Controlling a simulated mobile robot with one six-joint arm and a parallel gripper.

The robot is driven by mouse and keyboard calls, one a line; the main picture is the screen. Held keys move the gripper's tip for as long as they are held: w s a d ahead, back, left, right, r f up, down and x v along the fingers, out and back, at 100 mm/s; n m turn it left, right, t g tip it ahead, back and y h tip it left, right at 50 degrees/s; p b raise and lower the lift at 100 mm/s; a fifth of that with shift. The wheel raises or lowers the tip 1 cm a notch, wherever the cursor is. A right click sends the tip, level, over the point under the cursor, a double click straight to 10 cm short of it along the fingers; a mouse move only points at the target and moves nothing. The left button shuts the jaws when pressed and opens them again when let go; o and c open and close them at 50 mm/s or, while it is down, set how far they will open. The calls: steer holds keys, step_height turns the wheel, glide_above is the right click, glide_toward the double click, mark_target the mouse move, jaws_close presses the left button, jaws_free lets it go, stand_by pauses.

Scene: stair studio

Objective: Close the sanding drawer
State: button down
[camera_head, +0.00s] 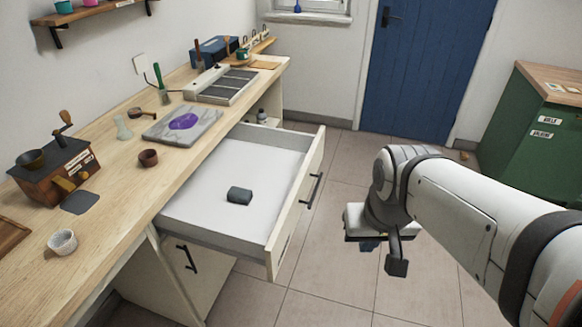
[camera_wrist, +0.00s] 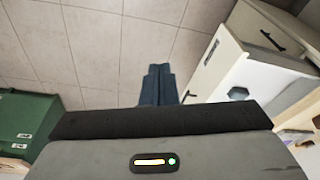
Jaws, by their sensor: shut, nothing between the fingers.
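The open drawer (camera_head: 233,166) is pulled far out from under the wooden workbench. It has a pale front with a dark bar handle (camera_head: 312,189) and a white interior. A small dark grey block (camera_head: 239,195) lies inside it. The drawer's pale front also shows at the right of the wrist view (camera_wrist: 213,62). My gripper (camera_head: 369,245) is to the right of the drawer front in the head view, apart from the handle, above the tiled floor. Its dark blue fingers (camera_wrist: 158,84) are together and empty in the wrist view.
The workbench (camera_head: 118,234) carries a coffee grinder (camera_head: 58,172), cups, a grey slab with a purple patch (camera_head: 182,124) and tools. A closed cabinet door with a handle (camera_head: 187,258) is below. A green cabinet (camera_head: 535,128) stands right. Floor beside the drawer is clear.

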steer(key=w+a+f+m+g+y+b, duration=0.1)
steer(key=w+a+f+m+y+b, duration=0.1)
steer(key=w+f+m+y+b, duration=0.55)
steer(key=m+t+y+b, duration=0.15)
steer(key=m+b, duration=0.45)
steer(key=m, duration=0.8)
glide_toward(287, 234)
steer(key=x, duration=0.5)
steer(key=shift+f, duration=0.4)
steer(key=shift+w+a+h, duration=0.15)
steer(key=shift+a+h, duration=0.15)
steer(key=shift+a, duration=0.05)
